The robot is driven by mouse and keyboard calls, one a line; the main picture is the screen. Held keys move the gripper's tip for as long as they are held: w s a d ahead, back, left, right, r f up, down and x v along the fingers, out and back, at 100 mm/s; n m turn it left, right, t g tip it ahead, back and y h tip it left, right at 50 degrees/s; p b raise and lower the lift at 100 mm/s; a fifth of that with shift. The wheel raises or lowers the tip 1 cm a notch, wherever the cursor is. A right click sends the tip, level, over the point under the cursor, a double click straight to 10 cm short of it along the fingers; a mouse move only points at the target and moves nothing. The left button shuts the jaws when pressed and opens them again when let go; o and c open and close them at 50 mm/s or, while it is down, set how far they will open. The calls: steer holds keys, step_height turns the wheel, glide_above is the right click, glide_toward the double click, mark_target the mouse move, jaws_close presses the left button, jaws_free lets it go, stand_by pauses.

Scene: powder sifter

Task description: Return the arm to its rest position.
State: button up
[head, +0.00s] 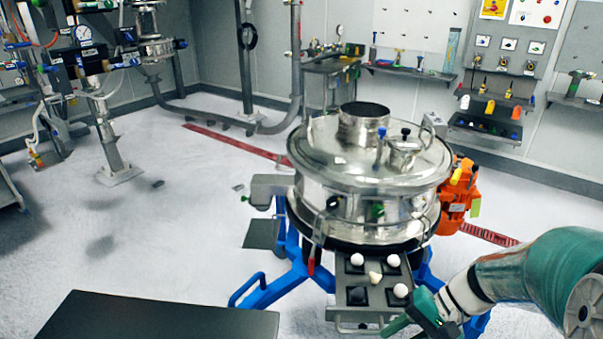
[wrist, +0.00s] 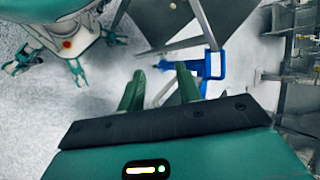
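My arm comes in from the right edge of the head view, and my gripper (head: 408,312) is low beside the front tray of the powder sifter. In the wrist view my gripper (wrist: 160,70) has its two green fingers apart, with nothing visible between them. The powder sifter (head: 365,185) is a round steel drum with a lid, on blue legs, with an orange motor (head: 456,198) at its right. Its front tray (head: 370,312) holds several white balls and dark square pads. Whether my gripper touches the tray cannot be told.
A dark flat surface (head: 160,318) is at the lower left. Blue leg framing (wrist: 209,66) shows beyond my fingers in the wrist view. Pipework (head: 110,150) stands at the left and tool shelves (head: 488,125) at the back right. The floor left of the sifter is mostly clear.

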steer(key=s+a+r+n+t+h, duration=0.2)
steer(key=r+t+h, duration=0.1)
steer(key=r, duration=0.4)
steer(key=s+a+r+n+t+h, duration=0.2)
steer(key=r+t+h, duration=0.1)
steer(key=r+h, duration=0.2)
step_height(320, 180, up, 3)
steer(key=shift+s+f+n, duration=0.15)
steer(key=shift+s+n, duration=0.15)
steer(key=shift+s, duration=0.05)
